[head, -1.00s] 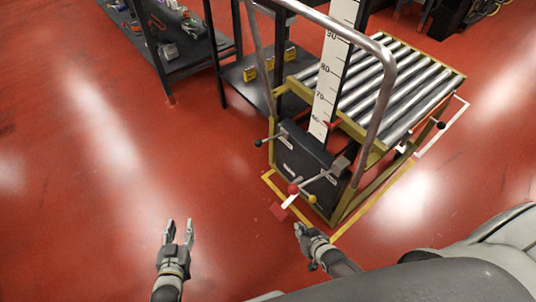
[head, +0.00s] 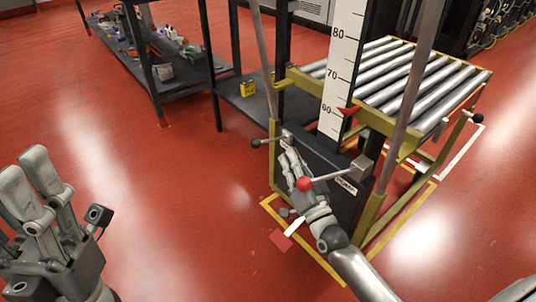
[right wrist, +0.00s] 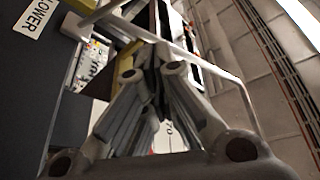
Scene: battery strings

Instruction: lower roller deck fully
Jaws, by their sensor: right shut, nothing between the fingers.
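The roller deck (head: 405,88), silver rollers in a yellow frame, is raised on its stand in the head view. A red pointer (head: 348,110) is near 60 on the white scale (head: 340,65). The black control box (head: 350,206) below carries a lever with a red knob (head: 303,183). The "LOWER" label (head: 347,187) is beside it and also shows in the right wrist view (right wrist: 36,16). My right gripper (head: 287,158) is shut and empty, in front of the box beside the red knob; contact is unclear. My left gripper (head: 24,168) is open and empty at the left.
A black-knobbed lever (head: 256,143) sticks out left of the box. Another black knob (head: 478,118) is on the right side. A dark shelf (head: 185,85) with small items and a low table (head: 255,106) stand behind. Yellow floor tape (head: 310,262) rings the stand. Open red floor lies left.

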